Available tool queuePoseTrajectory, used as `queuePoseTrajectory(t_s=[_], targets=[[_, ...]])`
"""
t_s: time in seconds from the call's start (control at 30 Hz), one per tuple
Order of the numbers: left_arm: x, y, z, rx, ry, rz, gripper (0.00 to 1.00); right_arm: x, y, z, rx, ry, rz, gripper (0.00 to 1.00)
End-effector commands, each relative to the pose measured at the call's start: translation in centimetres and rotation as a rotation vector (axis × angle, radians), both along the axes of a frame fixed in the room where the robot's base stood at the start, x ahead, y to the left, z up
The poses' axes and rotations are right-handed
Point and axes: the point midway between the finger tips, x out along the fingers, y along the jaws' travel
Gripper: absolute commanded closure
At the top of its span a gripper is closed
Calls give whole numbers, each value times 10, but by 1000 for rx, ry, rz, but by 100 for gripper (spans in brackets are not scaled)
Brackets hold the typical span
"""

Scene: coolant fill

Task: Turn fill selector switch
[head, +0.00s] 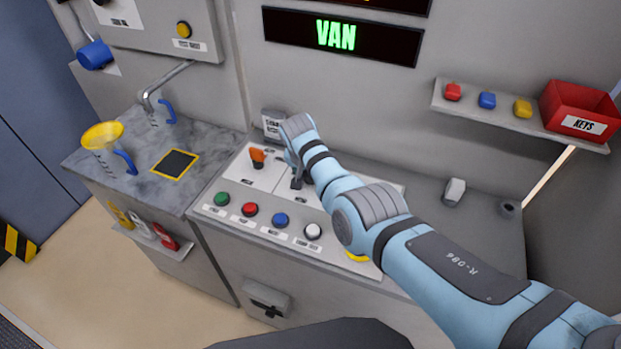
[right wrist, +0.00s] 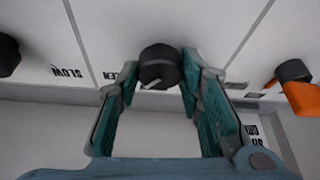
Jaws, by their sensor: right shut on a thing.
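My right gripper (head: 296,178) reaches down over the control panel (head: 228,180) in the head view, and my arm covers part of that panel. In the right wrist view its two green-padded fingers (right wrist: 160,72) are shut on a black rotary knob (right wrist: 158,62), one on each side. The knob has a pale pointer mark on its face and sits on a white label plate. An orange-handled switch (head: 258,157) stands left of the gripper in the head view; it is at the right edge of the right wrist view (right wrist: 300,95). The left gripper is out of view.
Green (head: 222,199), red (head: 250,209), blue (head: 281,220) and white (head: 313,231) buttons line the panel's front. A marble counter (head: 140,180) with a yellow-topped jug (head: 103,138) is at left. A shelf with a red KEYS bin (head: 580,108) is at right. A display reads VAN (head: 336,36).

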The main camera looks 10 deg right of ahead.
Motion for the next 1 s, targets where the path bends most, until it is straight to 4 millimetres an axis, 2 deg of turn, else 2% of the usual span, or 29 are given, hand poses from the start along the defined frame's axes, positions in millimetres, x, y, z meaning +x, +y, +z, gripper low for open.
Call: queuePoseTrajectory(t_s=[0.03,0.23,0.8,0.83,0.93,1.0], targets=[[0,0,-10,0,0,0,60,0,1,-5,0,0,-22,94],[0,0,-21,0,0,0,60,0,1,-4,0,1,-103,94],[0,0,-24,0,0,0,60,-1,1,-1,1,4,-142,94],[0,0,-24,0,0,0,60,-1,1,-1,1,4,-141,65],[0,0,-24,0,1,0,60,-1,1,-1,1,4,-141,49],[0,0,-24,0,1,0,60,0,1,-1,1,3,-141,47]])
